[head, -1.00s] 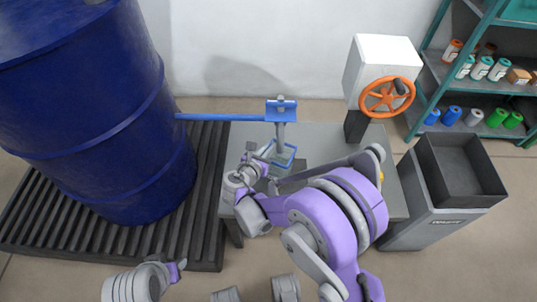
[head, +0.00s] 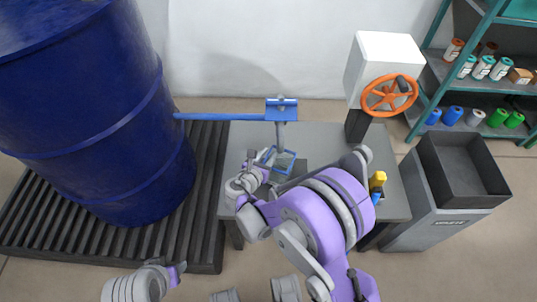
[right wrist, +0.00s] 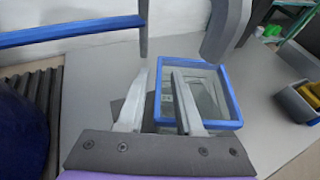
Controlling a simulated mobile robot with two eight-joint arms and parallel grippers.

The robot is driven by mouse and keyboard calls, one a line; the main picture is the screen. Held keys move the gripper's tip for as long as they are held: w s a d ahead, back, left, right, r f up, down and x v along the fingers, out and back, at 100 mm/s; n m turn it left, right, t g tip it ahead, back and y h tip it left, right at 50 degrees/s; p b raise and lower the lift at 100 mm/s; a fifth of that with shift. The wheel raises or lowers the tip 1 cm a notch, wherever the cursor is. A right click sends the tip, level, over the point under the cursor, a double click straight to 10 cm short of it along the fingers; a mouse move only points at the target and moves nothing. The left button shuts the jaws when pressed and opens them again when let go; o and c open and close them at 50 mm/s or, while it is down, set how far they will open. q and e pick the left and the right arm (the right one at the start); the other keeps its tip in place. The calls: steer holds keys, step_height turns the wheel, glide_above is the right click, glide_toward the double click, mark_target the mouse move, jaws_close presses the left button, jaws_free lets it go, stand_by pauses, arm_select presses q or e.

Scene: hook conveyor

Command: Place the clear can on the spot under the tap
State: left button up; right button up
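The clear can (head: 280,172) is a see-through, square-sided container with a blue rim. It stands on the grey table under the tap (head: 282,112), whose blue arm runs to the drum. In the right wrist view, the can's blue rim (right wrist: 193,63) is tilted in the picture. My right gripper (head: 252,163) is at the can's left side. In the right wrist view, its fingers (right wrist: 160,68) are apart, one outside the left wall and one over the opening. The spot itself is hidden under the can. My left gripper (head: 178,270) is at the lower left, away from the table.
A big blue drum (head: 110,130) stands on a slatted conveyor (head: 210,200) at left. A white box with an orange wheel (head: 388,94) stands at the table's back right. A grey bin (head: 435,205) and a shelf with small cans (head: 420,118) are at right. Bare table (head: 325,140) lies beside the tap.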

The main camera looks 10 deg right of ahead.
steer(key=shift+r, duration=0.1)
steer(key=shift+r+p, duration=0.3)
steer(key=p+v, duration=0.2)
steer(key=v, duration=1)
steer(key=s+d+r+m+g+y, duration=0.25)
steer(key=s+d+m+g, duration=0.25)
steer(key=s+d+m, duration=0.45)
steer(key=s+d+r+m+y, duration=0.1)
steer(key=s+m+y, duration=0.5)
steer(key=s+m, duration=0.6)
steer(key=m, duration=0.7)
steer(key=shift+s+d+g, duration=0.15)
steer(key=shift+s+g, duration=0.1)
steer(key=shift+g, duration=0.15)
